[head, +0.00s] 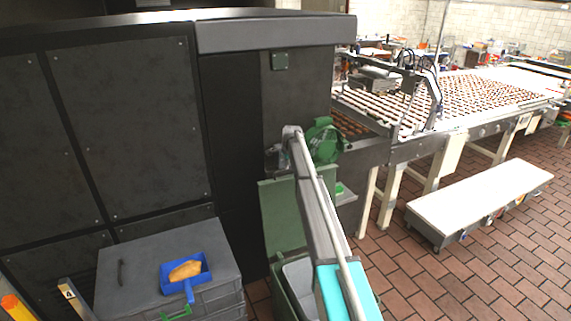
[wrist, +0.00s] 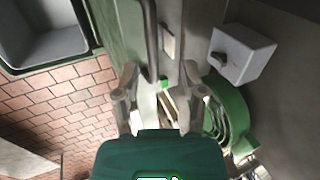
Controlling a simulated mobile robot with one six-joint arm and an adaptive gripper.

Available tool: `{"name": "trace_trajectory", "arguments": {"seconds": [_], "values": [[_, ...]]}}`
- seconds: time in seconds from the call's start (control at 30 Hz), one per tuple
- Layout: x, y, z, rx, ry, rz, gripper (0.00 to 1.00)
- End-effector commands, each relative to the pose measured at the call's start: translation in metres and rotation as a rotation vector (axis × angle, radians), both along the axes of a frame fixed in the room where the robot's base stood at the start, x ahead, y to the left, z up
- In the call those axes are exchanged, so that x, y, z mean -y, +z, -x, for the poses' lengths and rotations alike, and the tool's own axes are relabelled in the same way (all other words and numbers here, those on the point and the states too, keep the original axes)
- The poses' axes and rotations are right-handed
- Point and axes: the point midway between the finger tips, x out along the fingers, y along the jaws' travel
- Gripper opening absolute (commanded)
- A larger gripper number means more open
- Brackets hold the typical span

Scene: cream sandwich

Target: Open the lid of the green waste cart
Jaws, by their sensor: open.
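The green waste cart (head: 283,301) stands below my arm in the head view, with its grey inside showing. Its green lid (head: 282,213) stands raised at the back of the cart. In the wrist view, the cart's open grey bin (wrist: 45,35) is at upper left, with a green panel that looks like the lid (wrist: 112,25) beside it. My gripper (wrist: 158,88) is open, its two fingers apart with nothing clearly held between them. In the head view my arm hides part of the cart, and the fingers are hard to make out.
A green hose reel (head: 323,141) hangs by the dark cabinet. A grey switch box (wrist: 243,53) is right of my gripper. A grey crate (head: 130,268) with a blue scoop (head: 186,274) stands at left. A low white-topped trolley (head: 480,203) stands right; brick floor lies open around it.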

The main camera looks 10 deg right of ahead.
Motion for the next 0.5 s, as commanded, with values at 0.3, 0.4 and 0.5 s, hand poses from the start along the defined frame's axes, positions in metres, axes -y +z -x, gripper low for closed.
{"name": "trace_trajectory", "arguments": {"seconds": [0.3,0.4,0.5], "values": [[-0.001,0.017,-0.006,0.0,0.0,0.0,0.54],[-0.001,0.022,-0.007,0.0,0.0,0.0,0.54],[-0.002,0.027,-0.009,0.0,0.0,0.0,0.54]]}}
